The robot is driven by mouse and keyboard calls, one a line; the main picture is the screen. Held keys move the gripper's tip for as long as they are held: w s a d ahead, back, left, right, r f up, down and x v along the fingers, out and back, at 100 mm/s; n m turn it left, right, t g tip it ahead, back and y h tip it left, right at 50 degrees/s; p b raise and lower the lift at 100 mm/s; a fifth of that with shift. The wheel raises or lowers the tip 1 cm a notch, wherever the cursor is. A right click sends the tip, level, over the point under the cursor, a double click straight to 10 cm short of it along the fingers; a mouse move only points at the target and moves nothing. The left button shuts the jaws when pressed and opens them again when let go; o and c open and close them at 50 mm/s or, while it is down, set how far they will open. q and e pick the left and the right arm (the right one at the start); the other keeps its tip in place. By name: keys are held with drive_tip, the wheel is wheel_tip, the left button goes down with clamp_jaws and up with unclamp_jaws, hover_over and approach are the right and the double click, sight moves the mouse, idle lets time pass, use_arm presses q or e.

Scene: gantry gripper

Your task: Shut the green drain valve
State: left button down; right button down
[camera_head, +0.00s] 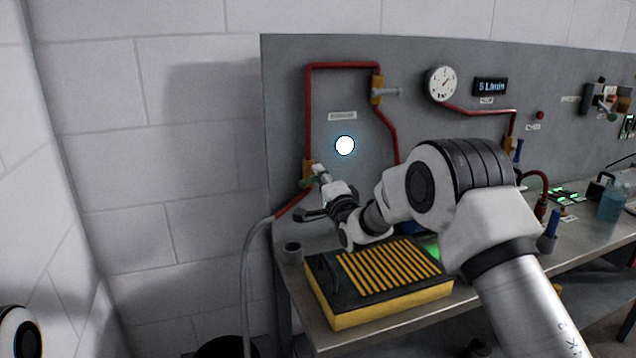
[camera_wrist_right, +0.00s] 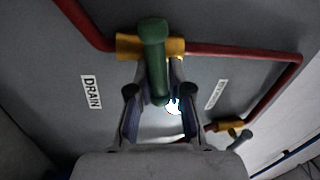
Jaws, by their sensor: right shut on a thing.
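The green drain valve handle (camera_wrist_right: 154,50) sits on a yellow valve body (camera_wrist_right: 124,45) in a red pipe, beside a "DRAIN" label (camera_wrist_right: 91,92). In the wrist view the handle appears to point across the pipe line, toward my gripper. My right gripper (camera_wrist_right: 157,100) has one finger on each side of the handle and is shut on it. In the head view the yellow body (camera_head: 308,168) is at the panel's lower left, and my right gripper (camera_head: 320,180) meets the green handle (camera_head: 306,183) there, partly hiding it. My left gripper is out of view.
A grey-handled valve (camera_head: 386,92) is higher on the panel (camera_head: 285,100). A gauge (camera_head: 441,84) and a flow display (camera_head: 490,87) are to its right. A yellow-and-black ribbed box (camera_head: 378,308) stands on the bench below my arm. A hose (camera_head: 247,270) hangs at the left.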

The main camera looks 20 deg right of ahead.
drive_tip(key=shift+d+m+h+b, duration=0.2)
drive_tip(key=shift+m+h+b, duration=0.15)
drive_tip(key=shift+m, duration=0.95)
drive_tip(key=shift+f, duration=0.25)
drive_tip(key=c, duration=1.4)
unclamp_jaws()
drive_tip(key=shift+o, duration=1.3)
drive_tip(key=shift+d, duration=0.2)
drive_tip(key=shift+s+d, duration=0.1)
drive_tip(key=shift+d, duration=0.1)
drive_tip(key=shift+s+a+f, duration=0.1)
drive_tip(key=shift+s+a, duration=0.1)
drive_tip(key=shift+a, duration=0.05)
drive_tip(key=s+f, duration=0.2)
drive_tip(key=s, duration=0.9)
drive_tip(key=shift+s+d, duration=0.2)
drive_tip(key=shift+d, duration=0.2)
drive_tip(key=shift+f, duration=0.15)
